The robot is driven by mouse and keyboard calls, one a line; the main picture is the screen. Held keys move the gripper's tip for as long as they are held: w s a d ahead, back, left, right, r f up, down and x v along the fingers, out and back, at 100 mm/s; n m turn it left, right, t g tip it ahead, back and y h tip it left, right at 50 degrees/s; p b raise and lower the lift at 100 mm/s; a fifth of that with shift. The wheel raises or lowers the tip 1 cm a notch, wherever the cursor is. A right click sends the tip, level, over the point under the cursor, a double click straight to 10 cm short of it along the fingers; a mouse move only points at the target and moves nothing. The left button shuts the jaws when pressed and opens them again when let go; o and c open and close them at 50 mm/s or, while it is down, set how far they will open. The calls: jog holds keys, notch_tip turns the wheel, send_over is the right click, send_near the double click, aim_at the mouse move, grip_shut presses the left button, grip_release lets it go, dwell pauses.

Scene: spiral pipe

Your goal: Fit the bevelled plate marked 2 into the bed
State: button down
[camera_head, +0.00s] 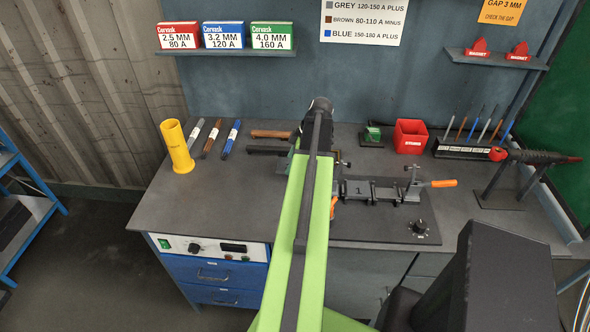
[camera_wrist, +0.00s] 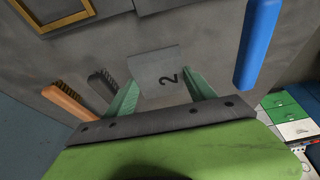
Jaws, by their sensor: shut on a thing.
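In the wrist view, my gripper (camera_wrist: 162,82) is shut on the grey plate marked 2 (camera_wrist: 158,68). Its green fingers lie on either side of the plate, and the 2 appears turned sideways. The bed (camera_head: 400,193) is on the bench, right of my arm. A grey plate marked 1 (camera_head: 357,190) lies in it. A clamp with an orange handle (camera_head: 440,183) is at the bed's right end. The bed's left part is hidden behind my arm.
A yellow tube (camera_head: 177,147) and several marker-like sticks (camera_head: 211,139) stand or lie at the bench's left. A red box (camera_head: 410,136) and an electrode rack (camera_head: 465,150) are behind the bed. In the wrist view, two brushes (camera_wrist: 70,101) and a blue handle (camera_wrist: 258,42) show near the fingers.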

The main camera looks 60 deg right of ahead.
notch_tip(320, 180, down, 4)
jog(key=b, duration=0.3)
jog(key=shift+r, duration=0.3)
jog(key=shift+f, duration=0.15)
jog(key=shift+c, duration=1.6)
grip_release()
